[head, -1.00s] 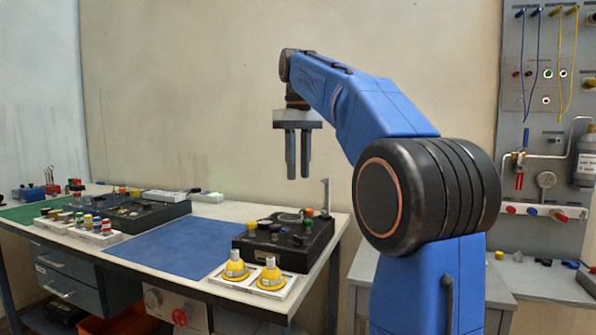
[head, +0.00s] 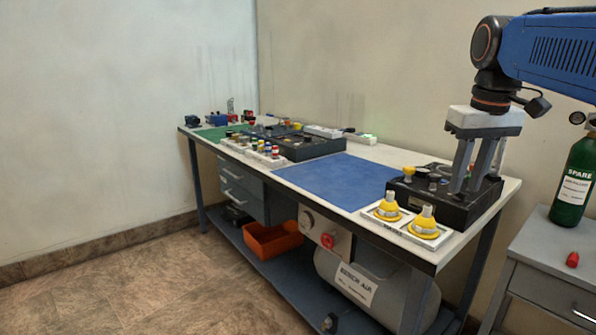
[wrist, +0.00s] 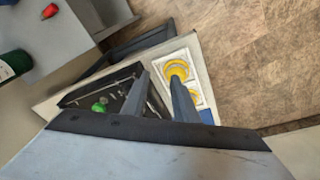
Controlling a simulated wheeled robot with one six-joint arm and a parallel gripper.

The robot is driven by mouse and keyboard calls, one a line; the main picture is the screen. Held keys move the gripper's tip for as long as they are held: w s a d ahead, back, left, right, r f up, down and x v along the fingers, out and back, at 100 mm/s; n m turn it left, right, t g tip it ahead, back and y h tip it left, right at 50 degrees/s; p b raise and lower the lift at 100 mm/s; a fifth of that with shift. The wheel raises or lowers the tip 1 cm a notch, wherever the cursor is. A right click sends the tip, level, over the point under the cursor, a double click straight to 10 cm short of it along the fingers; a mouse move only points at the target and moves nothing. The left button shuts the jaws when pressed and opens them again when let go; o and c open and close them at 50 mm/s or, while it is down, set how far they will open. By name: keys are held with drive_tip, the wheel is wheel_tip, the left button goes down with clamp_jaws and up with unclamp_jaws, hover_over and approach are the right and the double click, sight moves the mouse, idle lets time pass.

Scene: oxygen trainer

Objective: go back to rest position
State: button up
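My gripper (head: 467,188) points straight down at the right of the head view. Its two grey fingers stand apart with nothing between them. In the head view the fingers overlap the black trainer box (head: 455,212) at the right end of the workbench; the height above it is hard to tell. In the wrist view the fingers (wrist: 159,88) also show a clear gap. Below them lie the black box (wrist: 82,92) with a green knob and the white tray with yellow parts (wrist: 181,52).
The workbench (head: 390,158) holds a blue mat (head: 335,182), two yellow-topped parts (head: 423,222) and a black console (head: 305,148). At right, a grey cabinet (head: 545,262) carries a green SPARE cylinder (head: 572,188) and a red cap (head: 572,259). Open floor (head: 130,285) lies at left.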

drive_tip(key=s+a+f+t, duration=0.1)
drive_tip(key=s+f, duration=0.4)
drive_tip(key=f, duration=0.3)
drive_tip(key=s+a+f+t, duration=0.1)
drive_tip(key=s+a+f, duration=0.1)
drive_tip(key=s+f, duration=0.4)
drive_tip(key=s+a+f+m, duration=0.1)
drive_tip(key=s+f, duration=0.5)
drive_tip(key=f, duration=0.6)
drive_tip(key=shift+a+f+t, duration=0.15)
drive_tip(key=shift+a+t, duration=0.25)
drive_tip(key=shift+a, duration=0.2)
